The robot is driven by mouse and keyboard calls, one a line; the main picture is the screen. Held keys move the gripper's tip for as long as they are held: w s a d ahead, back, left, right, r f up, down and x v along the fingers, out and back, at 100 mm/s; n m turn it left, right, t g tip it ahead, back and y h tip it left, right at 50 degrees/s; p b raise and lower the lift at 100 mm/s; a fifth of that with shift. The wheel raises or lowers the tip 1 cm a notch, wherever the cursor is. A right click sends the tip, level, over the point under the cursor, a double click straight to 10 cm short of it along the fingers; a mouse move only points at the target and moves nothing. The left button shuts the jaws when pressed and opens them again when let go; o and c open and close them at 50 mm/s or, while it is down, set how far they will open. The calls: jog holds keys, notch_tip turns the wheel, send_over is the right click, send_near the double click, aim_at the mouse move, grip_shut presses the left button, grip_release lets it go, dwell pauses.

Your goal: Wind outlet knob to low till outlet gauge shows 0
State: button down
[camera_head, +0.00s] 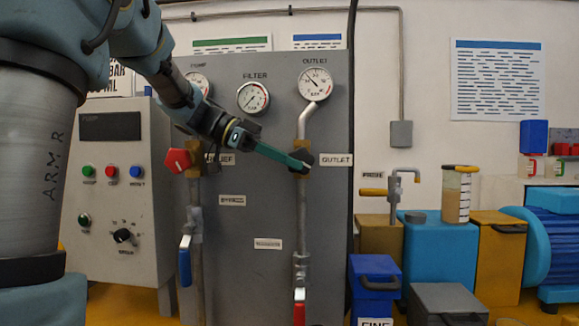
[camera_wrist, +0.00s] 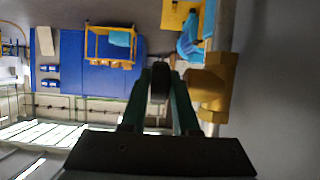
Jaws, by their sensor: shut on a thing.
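The outlet knob (camera_head: 303,155) is black and sits on a brass valve body on the grey panel, left of the "OUTLET" label. My gripper (camera_head: 301,164) reaches it from the left with green fingers and is shut on it. In the wrist view the dark knob (camera_wrist: 160,82) stands between the two fingers, beside the brass body (camera_wrist: 210,88). The outlet gauge (camera_head: 314,84) is above the knob; its needle points to the upper left, and its numbers are too small to read. The fingers hide part of the knob.
A blue lever (camera_head: 185,260) and a red lever (camera_head: 299,308) hang lower down. A filter gauge (camera_head: 253,97) is left of the outlet gauge. A control box (camera_head: 112,190) stands at left.

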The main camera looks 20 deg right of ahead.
jog(key=c, duration=0.9)
grip_release()
jog(key=shift+c, duration=0.2)
jog(key=shift+r, duration=0.1)
notch_tip(320, 180, up, 10)
jog(key=shift+f, duration=0.1)
